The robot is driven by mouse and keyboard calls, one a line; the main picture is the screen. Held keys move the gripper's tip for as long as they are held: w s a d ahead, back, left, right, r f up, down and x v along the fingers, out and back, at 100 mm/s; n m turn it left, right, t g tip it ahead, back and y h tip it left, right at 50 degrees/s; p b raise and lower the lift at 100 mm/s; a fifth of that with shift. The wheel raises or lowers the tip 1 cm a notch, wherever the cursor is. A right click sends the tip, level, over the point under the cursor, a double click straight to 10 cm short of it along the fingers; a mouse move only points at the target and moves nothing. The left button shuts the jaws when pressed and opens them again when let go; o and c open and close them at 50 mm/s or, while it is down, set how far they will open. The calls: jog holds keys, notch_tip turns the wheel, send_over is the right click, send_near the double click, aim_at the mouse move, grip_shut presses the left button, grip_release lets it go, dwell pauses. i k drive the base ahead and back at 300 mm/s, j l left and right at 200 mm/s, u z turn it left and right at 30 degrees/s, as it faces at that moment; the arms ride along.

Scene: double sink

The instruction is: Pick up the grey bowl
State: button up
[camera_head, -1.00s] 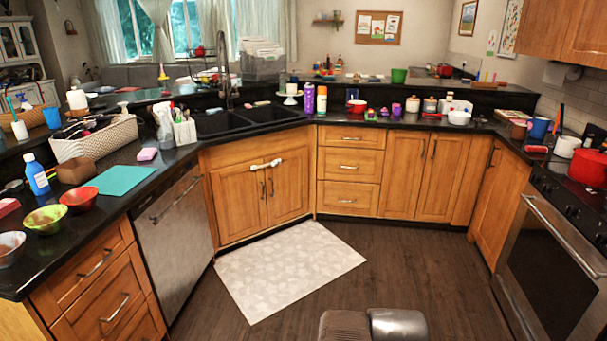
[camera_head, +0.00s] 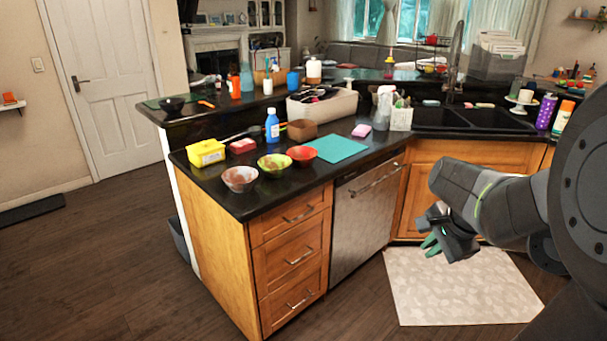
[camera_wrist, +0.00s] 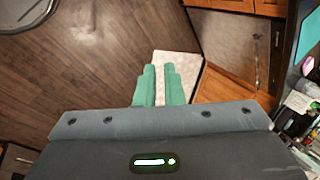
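The grey bowl (camera_head: 240,179) sits upright on the near left corner of the black counter in the head view. Its inside looks brownish. A green bowl (camera_head: 274,164) and a red bowl (camera_head: 302,155) stand in a row to its right. My gripper (camera_head: 431,245) is in front of the cabinets, lower than the counter top and well to the right of the bowl. In the wrist view my gripper (camera_wrist: 159,84) shows two green fingers with a narrow gap between them and nothing held. The grey bowl is not in the wrist view.
A teal mat (camera_head: 336,149) lies to the right. The floor (camera_head: 110,265) left of the counter is clear.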

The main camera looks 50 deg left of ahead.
aim_at(241, 180)
jog(key=k+j, duration=0.1)
jog(key=j, duration=1.35)
jog(key=j+u, duration=0.15)
jog(key=j, duration=1.3)
jog(key=k, duration=0.05)
